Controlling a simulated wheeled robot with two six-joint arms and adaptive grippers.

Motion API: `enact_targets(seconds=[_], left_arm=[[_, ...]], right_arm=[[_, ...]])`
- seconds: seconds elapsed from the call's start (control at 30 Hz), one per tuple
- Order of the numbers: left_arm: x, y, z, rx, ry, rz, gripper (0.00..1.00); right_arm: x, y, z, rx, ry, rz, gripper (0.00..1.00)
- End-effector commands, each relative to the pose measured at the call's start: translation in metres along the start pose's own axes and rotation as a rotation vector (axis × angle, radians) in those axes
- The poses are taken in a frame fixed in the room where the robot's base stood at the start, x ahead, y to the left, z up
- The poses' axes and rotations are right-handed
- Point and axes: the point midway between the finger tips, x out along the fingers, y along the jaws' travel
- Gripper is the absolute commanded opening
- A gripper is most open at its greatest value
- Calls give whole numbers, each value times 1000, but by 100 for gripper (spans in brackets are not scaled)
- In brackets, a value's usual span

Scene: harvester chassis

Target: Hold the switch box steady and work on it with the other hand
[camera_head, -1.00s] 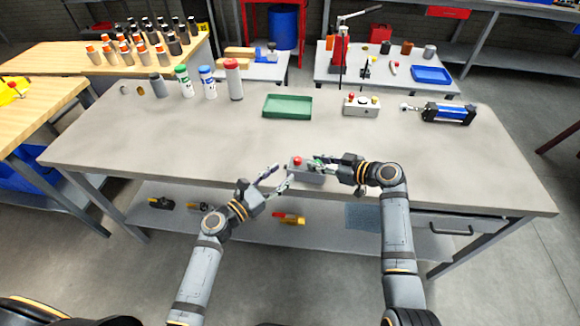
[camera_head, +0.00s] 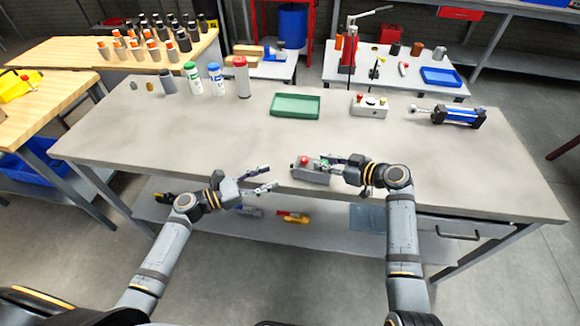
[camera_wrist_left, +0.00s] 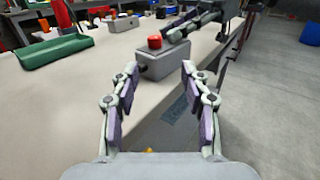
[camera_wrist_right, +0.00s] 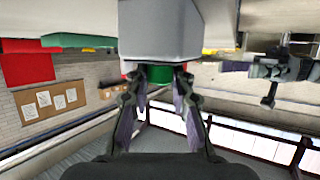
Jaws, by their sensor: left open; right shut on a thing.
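The switch box (camera_head: 312,176) is a grey box near the front edge of the workbench, with a red button (camera_head: 304,160) on top. In the left wrist view the box (camera_wrist_left: 168,64) stands ahead between the fingertips, apart from them. My left gripper (camera_head: 272,179) is open and empty, just left of the box. In the right wrist view this green button (camera_wrist_right: 160,74) sits between the fingertips against the grey box (camera_wrist_right: 160,30). The fingers partly hide it in the head view.
A green tray (camera_head: 295,106), a second grey box (camera_head: 369,107) with buttons and a blue cylinder (camera_head: 459,117) stand farther back. Several bottles, including a red-capped one (camera_head: 242,78), stand at back left. The bench's left middle is clear.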

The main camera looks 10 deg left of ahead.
Motion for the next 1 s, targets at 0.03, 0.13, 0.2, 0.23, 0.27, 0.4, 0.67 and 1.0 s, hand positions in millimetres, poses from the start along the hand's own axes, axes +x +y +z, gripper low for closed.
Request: enact_targets(seconds=[0.03,0.13,0.2,0.23,0.27,0.4,0.67,1.0], left_arm=[[-3,10,2,5,2,-32,47],[-8,18,5,1,1,-73,47],[-9,19,6,-1,-1,-81,47],[-9,19,6,-1,-1,-82,47],[-8,19,6,-2,-1,-82,47],[7,18,7,-3,-6,-80,47],[66,13,7,-4,-6,-79,47],[110,9,6,-2,-2,-79,47]], right_arm=[[1,-2,12,7,-21,-4,0],[1,-2,12,7,-20,-3,0],[1,-2,12,7,-20,-3,0],[1,-2,12,7,-20,-3,0],[1,-2,12,7,-20,-3,0],[1,-2,12,7,-20,-3,0],[1,-2,12,7,-20,-4,0],[1,-2,12,7,-20,-3,0]])
